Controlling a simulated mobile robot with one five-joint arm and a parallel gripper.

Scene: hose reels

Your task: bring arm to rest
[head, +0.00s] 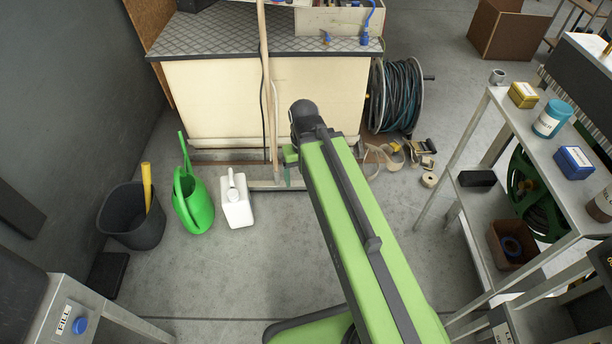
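My green arm runs from the bottom right of the head view up to a dark joint near the middle, in front of the cream cabinet (215,100). A small green part of my arm shows just left of that joint. The rest of the arm beyond the joint is hidden behind the upper link. I cannot see my gripper or its fingers, nor whether anything is in it.
A dark bin (130,222), green watering can (195,205) and white jug (237,204) stand at left. A hose reel (395,95) stands behind, near loose straps (385,158). A metal shelf (520,140) is at right. Floor (220,275) left of my arm is clear.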

